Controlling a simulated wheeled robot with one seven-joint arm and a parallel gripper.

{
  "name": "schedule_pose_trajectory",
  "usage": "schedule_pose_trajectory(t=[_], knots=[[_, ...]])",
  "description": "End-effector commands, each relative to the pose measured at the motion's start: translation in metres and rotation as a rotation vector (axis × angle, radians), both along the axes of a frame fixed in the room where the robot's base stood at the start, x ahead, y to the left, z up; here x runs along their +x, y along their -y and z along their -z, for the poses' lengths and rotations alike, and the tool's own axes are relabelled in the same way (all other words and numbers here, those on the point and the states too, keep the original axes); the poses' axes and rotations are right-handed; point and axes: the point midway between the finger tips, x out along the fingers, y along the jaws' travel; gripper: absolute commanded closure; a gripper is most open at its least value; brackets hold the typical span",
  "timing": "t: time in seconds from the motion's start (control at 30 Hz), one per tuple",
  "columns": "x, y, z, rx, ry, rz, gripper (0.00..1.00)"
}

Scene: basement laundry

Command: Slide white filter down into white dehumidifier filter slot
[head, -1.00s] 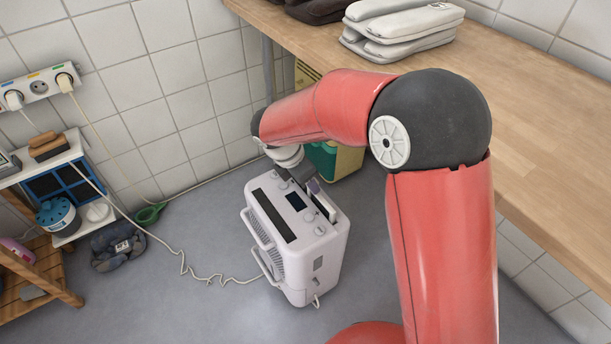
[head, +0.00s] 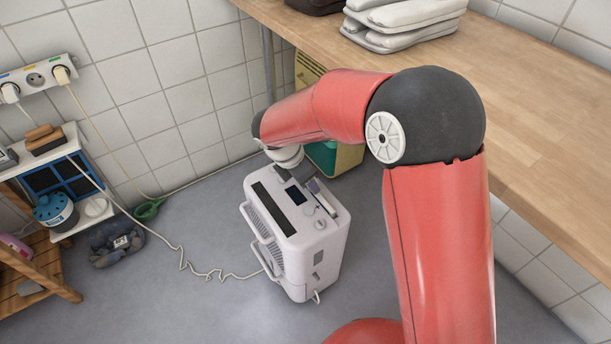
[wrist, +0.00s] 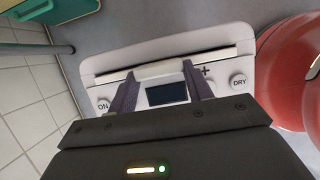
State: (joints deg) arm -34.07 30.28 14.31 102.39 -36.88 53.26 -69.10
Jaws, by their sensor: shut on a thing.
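The white dehumidifier (head: 318,262) stands upright on the floor. Its top carries a dark grille, a small screen and a narrow slot on the right side. The white filter (head: 325,205) is in that slot, with only a thin top edge showing above the housing. In the wrist view the filter (wrist: 160,69) shows its pale tab between the fingers, with the long slot line running to both sides. My gripper (wrist: 159,74) is shut on the tab, close above the dehumidifier's top. The filter's lower part is hidden inside the housing.
The wooden worktop (head: 520,110) with folded grey cloths (head: 405,25) lies to the right. A green and cream container (head: 335,155) stands behind the dehumidifier.

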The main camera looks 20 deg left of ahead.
Motion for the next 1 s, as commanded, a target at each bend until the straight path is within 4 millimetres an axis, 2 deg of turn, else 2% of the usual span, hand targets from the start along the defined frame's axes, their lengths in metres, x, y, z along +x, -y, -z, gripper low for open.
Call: schedule_pose_trajectory(t=[0.57, 0.6, 0.77, 1.0], knots=[[0.000, 0.000, 0.015, -0.001, 0.001, 0.000, 0.81], [0.000, 0.000, 0.014, 0.000, 0.001, 0.000, 0.46], [0.000, 0.000, 0.014, 0.001, 0.001, 0.000, 0.25], [0.000, 0.000, 0.014, 0.000, 0.000, 0.000, 0.24]])
